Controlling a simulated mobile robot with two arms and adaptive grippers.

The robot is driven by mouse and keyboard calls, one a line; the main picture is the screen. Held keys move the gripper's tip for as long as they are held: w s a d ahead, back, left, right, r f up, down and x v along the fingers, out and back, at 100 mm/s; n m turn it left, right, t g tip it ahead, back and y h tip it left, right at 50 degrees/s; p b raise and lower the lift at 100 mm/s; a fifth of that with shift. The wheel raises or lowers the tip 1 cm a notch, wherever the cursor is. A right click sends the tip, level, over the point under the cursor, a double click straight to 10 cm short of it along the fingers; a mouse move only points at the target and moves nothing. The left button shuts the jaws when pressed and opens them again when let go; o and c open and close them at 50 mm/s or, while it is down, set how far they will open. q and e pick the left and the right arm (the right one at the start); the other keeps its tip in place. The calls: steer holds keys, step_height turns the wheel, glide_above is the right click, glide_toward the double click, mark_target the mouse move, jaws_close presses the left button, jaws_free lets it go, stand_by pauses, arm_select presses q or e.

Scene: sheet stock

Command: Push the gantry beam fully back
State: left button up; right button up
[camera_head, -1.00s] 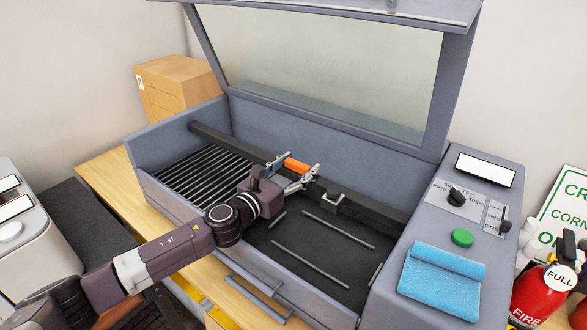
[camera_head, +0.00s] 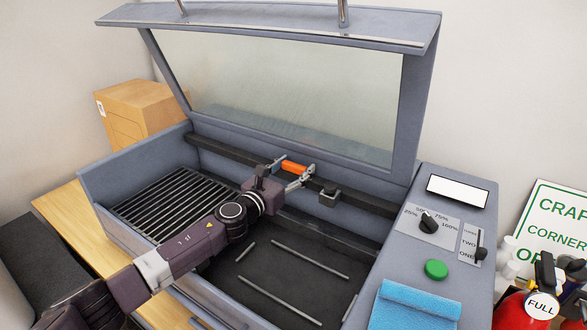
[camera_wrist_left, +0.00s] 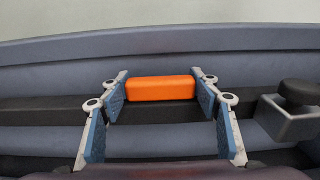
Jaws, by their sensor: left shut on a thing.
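The gantry beam (camera_head: 225,148) is a dark bar running across the inside of the grey open-lidded machine (camera_head: 140,175), near its back wall. An orange grip (camera_head: 293,167) sits on the beam, left of a small grey carriage head (camera_head: 329,196). My left gripper (camera_head: 291,171) is shut on the orange grip, one finger at each end. In the left wrist view the orange grip (camera_wrist_left: 160,88) lies between the blue finger pads, with the beam (camera_wrist_left: 50,110) running behind them. Any remaining gap behind the beam is hard to judge. My right gripper is out of view.
The glazed lid (camera_head: 290,90) stands raised above the bed. A slatted grid (camera_head: 165,205) and several thin strips (camera_head: 293,258) lie in front of the beam. A control panel (camera_head: 430,222), blue cloth (camera_head: 415,305) and fire extinguisher (camera_head: 535,305) are at the right.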

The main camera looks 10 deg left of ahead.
arm_select(q)
steer(key=o, duration=1.3)
steer(key=shift+w+r, duration=0.1)
steer(key=shift+r, duration=0.15)
steer(key=o, duration=0.4)
steer(key=shift+w+d+f, duration=0.1)
steer(key=shift+w+f, duration=0.1)
steer(key=shift+f, duration=0.05)
steer(key=shift+s, duration=0.1)
steer(key=v, duration=1.2)
steer(key=shift+r, duration=0.1)
